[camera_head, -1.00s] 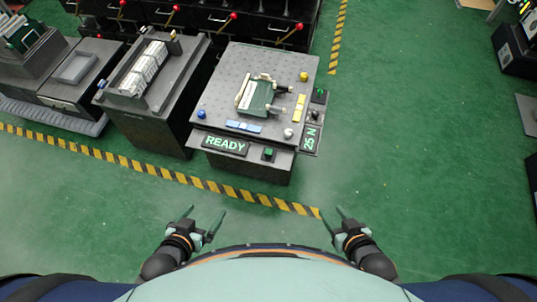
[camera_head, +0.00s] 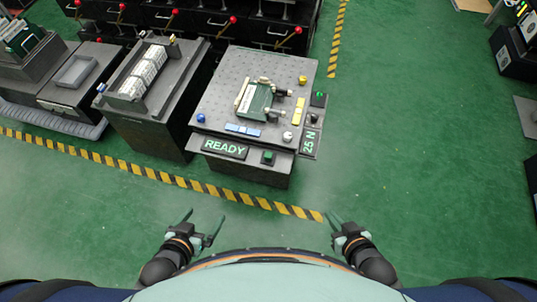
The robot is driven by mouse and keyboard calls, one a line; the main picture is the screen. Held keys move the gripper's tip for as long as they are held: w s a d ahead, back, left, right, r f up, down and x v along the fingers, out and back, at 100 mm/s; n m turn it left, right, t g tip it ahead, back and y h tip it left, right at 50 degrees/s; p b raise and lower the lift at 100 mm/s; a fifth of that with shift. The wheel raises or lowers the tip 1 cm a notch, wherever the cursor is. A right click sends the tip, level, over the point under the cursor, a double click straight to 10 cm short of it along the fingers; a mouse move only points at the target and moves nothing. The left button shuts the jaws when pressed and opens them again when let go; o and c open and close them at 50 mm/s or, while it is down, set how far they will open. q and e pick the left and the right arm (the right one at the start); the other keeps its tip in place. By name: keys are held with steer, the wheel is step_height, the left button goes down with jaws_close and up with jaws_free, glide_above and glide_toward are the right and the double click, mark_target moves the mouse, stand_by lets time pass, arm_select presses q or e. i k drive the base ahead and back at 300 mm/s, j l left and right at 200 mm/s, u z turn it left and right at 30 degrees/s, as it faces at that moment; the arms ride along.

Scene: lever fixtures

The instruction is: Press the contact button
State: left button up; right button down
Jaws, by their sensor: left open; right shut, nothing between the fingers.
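A dark test station (camera_head: 222,92) stands ahead, with a small green button (camera_head: 268,157) on its front ledge, right of a sign reading READY (camera_head: 225,148). Another small green button (camera_head: 319,97) sits on its right side panel. I cannot tell which of them is the contact button. My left gripper (camera_head: 204,217) is open and empty, low in the view and well short of the station. My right gripper (camera_head: 334,217) is shut and empty, low and to the right, also apart from the station.
A green clamped part (camera_head: 258,101) lies on the station top, with blue and yellow blocks around it. A 25 N display (camera_head: 309,142) is on the right side. A striped floor line (camera_head: 235,197) crosses in front. The floor to the right is clear.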

mark_target(267, 156)
steer(key=i+j+z, duration=0.15)
steer(key=j+z, duration=0.15)
steer(key=z, duration=0.2)
steer(key=i+j+z, duration=0.1)
steer(key=j+z, duration=0.35)
steer(key=i+j+z, duration=0.2)
steer(key=j, duration=1.4)
steer(key=k+l, duration=0.05)
steer(key=k, duration=0.05)
